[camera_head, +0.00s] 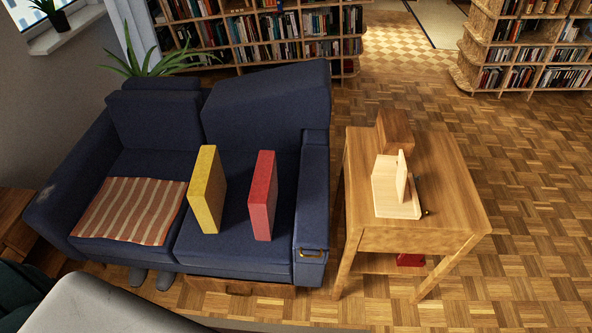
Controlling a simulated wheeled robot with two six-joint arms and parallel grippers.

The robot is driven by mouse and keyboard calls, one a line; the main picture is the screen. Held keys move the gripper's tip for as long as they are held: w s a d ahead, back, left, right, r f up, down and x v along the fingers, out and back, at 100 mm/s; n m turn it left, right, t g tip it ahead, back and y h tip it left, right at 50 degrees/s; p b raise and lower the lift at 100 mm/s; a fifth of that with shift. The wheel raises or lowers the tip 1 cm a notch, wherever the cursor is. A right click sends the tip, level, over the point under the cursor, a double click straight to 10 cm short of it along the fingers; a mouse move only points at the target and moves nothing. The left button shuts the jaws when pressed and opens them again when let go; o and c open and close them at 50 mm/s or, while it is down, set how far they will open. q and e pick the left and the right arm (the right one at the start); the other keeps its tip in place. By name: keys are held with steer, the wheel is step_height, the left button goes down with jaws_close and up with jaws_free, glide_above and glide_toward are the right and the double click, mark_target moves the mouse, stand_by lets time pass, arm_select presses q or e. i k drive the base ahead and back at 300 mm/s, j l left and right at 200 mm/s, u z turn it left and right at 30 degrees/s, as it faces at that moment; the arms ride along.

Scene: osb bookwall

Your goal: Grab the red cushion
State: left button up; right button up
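The red cushion (263,196) is a thin, square-edged block standing upright on the right seat of the dark blue sofa (312,195). It stands near the sofa's right armrest, with a strip of seat between them. A yellow cushion (206,190) of similar shape stands upright to its left, with a gap between the two. Neither of my grippers shows in the head view, and nothing is touching the red cushion.
A striped cloth (130,210) lies on the sofa's left seat. A wooden side table (450,205) with a light wooden stand (396,190) and a brown box (395,130) is right of the sofa. Bookshelves (262,40) stand behind. Parquet floor (540,220) is clear at right.

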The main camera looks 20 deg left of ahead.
mark_target(263, 196)
steer(key=u, duration=0.9)
